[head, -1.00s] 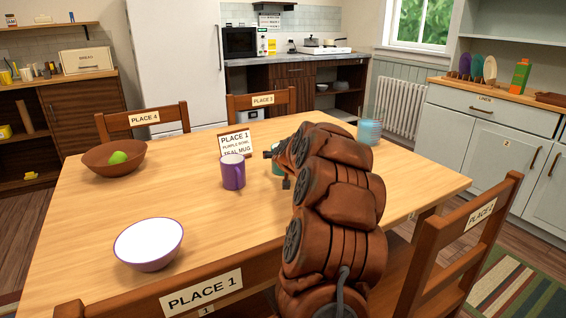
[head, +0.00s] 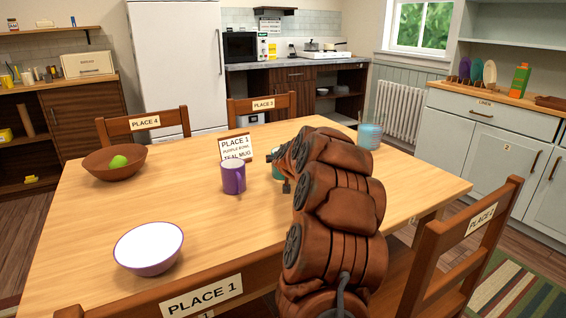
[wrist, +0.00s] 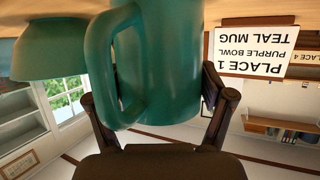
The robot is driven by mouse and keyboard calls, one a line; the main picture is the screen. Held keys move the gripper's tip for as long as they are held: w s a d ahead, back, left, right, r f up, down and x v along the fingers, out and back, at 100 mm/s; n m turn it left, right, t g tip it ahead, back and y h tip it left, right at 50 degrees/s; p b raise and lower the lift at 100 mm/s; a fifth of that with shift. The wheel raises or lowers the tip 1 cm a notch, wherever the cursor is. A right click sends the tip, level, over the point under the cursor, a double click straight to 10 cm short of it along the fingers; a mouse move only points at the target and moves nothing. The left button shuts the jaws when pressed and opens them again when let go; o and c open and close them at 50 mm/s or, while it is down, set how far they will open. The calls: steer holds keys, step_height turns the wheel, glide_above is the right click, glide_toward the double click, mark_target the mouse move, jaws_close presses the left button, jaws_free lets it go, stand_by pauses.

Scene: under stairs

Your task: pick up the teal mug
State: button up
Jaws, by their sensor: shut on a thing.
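The teal mug (wrist: 150,60) fills the middle of the wrist view, which is upside down, with its handle towards the camera. My gripper (wrist: 160,100) is shut on it, one finger on each side. In the head view only a sliver of the teal mug (head: 277,172) shows beside my gripper (head: 279,170); my arm hides the rest. I cannot tell whether the mug is clear of the table.
A purple mug (head: 232,180) stands close left of my gripper, before the Place 1 card (head: 236,147). A white-and-purple bowl (head: 148,246), a brown bowl (head: 100,165) with a green fruit, and a bluish glass item (head: 370,136) are on the table (head: 190,205). A teal bowl (wrist: 50,60) shows too.

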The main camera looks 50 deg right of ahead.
step_height(320, 180, up, 10)
steer(key=p, duration=0.2)
stand_by(0.3)
